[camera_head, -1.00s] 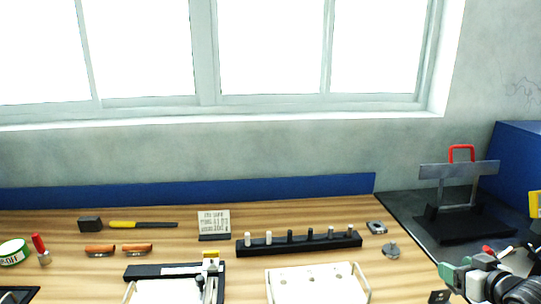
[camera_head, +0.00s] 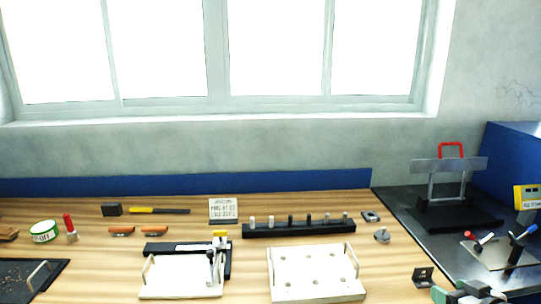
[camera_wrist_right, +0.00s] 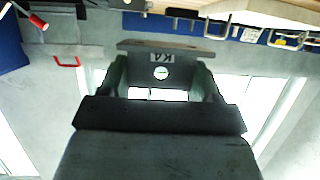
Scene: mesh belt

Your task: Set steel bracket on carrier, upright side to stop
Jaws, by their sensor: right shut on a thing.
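The steel bracket (camera_wrist_right: 161,57) is a dark bent piece with a round hole and a "K4" label. In the right wrist view it sits between the two fingers of my right gripper (camera_wrist_right: 160,85), which is shut on it. In the head view the bracket (camera_head: 423,276) shows at the lower right, left of the greenish fingertips of the right gripper (camera_head: 452,294). A white carrier plate (camera_head: 180,290) with wire handles lies at front left, against a black angled stop rail (camera_head: 160,247) with a yellow-topped clamp. My left gripper is not in view.
A second white plate (camera_head: 315,290) with holes and handles lies mid-table. Behind it is a black peg rack (camera_head: 300,229). A black stand with a red handle (camera_head: 450,150) and a small lever device (camera_head: 490,250) are at right. A dark tray (camera_head: 25,275) is at left.

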